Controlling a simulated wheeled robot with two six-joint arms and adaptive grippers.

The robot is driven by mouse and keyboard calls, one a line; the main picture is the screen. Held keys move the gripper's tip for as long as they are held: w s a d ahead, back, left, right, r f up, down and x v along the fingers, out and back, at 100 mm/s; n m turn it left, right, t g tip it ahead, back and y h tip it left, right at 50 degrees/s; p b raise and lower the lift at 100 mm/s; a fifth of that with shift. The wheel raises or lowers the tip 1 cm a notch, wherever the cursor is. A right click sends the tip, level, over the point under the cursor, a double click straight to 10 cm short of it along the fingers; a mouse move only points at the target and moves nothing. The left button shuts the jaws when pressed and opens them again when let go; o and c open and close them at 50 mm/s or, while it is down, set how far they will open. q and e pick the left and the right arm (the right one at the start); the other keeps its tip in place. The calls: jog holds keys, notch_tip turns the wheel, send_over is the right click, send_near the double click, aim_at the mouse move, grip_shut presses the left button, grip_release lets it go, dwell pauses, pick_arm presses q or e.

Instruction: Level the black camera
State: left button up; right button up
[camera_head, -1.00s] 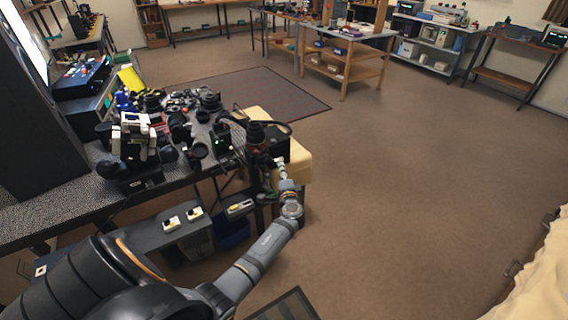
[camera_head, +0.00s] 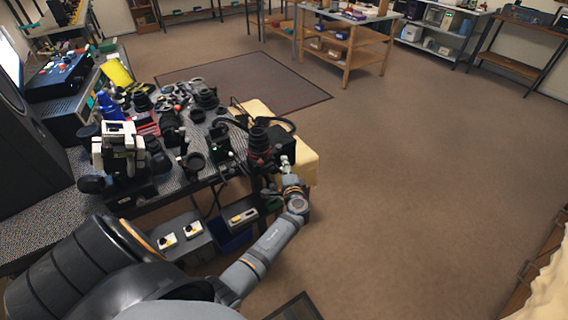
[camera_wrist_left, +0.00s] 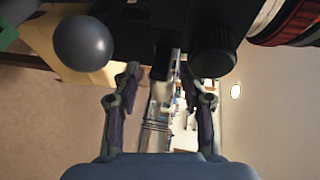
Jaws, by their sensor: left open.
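The black camera (camera_head: 284,145) stands at the near right end of the cluttered table, with a red-ringed lens (camera_head: 259,144) beside it. In the left wrist view the red-ringed lens (camera_wrist_left: 288,20) fills the upper right corner. Below the camera are a round grey knob (camera_wrist_left: 84,43) and a ribbed black knob (camera_wrist_left: 213,50). My left gripper (camera_head: 284,167) is just below the camera. In the wrist view its fingers (camera_wrist_left: 158,100) are apart, with a metal post between them in the picture; I cannot tell its distance. Whether the camera is tilted is unclear. My right gripper is out of view.
The dark table (camera_head: 55,208) carries many lenses and camera parts. A white-and-black device (camera_head: 120,148) stands at its near left. A pale yellow padded surface (camera_head: 305,166) lies behind the camera. Open brown floor (camera_head: 420,190) stretches to the right.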

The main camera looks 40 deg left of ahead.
pick_arm(q)
jog(key=shift+d+r, duration=0.1)
jog(key=shift+s, duration=0.1)
jog(key=shift+c, duration=1.3)
grip_shut()
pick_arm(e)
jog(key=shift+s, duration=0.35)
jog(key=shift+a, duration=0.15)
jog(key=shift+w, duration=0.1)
